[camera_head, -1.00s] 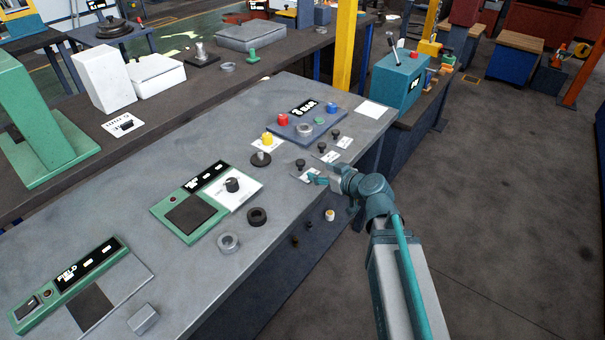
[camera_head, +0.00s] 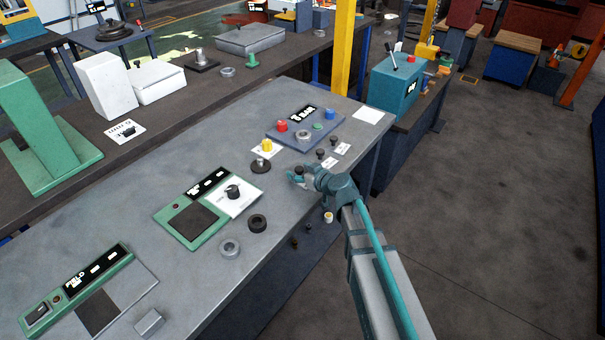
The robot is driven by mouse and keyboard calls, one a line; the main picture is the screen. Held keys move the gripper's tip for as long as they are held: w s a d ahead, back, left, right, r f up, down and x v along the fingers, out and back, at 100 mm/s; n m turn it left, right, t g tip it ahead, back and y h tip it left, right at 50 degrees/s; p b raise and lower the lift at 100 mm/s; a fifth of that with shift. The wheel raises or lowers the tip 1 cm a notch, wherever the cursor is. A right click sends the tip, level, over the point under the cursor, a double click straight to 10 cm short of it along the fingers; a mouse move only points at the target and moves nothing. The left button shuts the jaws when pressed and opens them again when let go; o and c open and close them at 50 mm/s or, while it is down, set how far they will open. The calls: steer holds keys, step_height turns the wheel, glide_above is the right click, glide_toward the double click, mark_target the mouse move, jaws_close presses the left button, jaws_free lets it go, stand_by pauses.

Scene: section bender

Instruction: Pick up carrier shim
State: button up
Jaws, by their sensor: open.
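No label in view names the carrier shim, so I cannot tell which part it is. Ring-shaped parts on the grey bench (camera_head: 150,235) are a light grey ring (camera_head: 230,248) and a black ring (camera_head: 257,223). Another grey ring (camera_head: 303,136) is on the blue panel (camera_head: 280,138). My gripper (camera_head: 294,176) is open over the bench's right front part, with its fingers pointing left. A small black knob (camera_head: 299,169) shows right by the fingers; I cannot tell if they touch. The gripper hides part of the bench there.
A dark post with a round base (camera_head: 261,166) stands left of my gripper, near a yellow knob (camera_head: 266,145). Several black knobs stand by white cards to the right. A green-framed panel (camera_head: 190,222) and a grey block (camera_head: 149,322) lie left.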

steer(key=shift+w+a+f, duration=0.1)
steer(key=shift+w, duration=0.05)
jaws_close()
steer(key=shift+r, duration=0.2)
stand_by(0.3)
steer(key=shift+r+b, duration=0.75)
steer(key=shift+r, duration=0.3)
steer(key=s+d+r+b, duration=0.2)
steer(key=s+r+b, duration=0.4)
steer(key=s+r, duration=0.2)
steer(key=shift+s+d, duration=0.35)
steer(key=shift+s, duration=0.45)
